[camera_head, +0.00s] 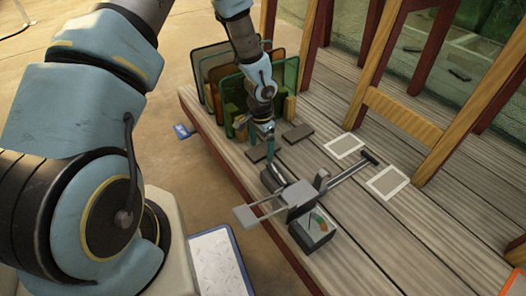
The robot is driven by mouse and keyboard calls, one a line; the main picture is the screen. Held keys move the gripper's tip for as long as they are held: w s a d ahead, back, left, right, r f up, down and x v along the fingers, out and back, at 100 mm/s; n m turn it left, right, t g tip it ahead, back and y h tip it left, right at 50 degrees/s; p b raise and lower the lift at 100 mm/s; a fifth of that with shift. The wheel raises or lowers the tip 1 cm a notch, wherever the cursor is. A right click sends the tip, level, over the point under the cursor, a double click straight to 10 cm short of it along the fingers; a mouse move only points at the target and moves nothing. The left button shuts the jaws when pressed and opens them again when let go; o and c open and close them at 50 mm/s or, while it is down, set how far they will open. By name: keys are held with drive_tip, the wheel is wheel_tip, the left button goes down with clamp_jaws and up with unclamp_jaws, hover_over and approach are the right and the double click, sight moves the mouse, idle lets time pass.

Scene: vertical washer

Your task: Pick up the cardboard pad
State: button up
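My gripper points down close above the deck, near both pads. Its fingers are small and dark here, so whether they are open or shut, or touch a pad, cannot be seen.
Upright framed panels (213,67) stand behind my gripper. A grey clamp-like device (296,196) and a small box (312,231) lie in front. White-bordered rectangles (343,146) mark the deck. Wooden posts (402,118) rise at right. A blue-edged board (217,265) lies below the deck.

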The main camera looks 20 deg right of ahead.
drive_tip(key=c, duration=1.2)
drive_tip(key=shift+r, duration=0.1)
drive_tip(key=shift+c, duration=0.2)
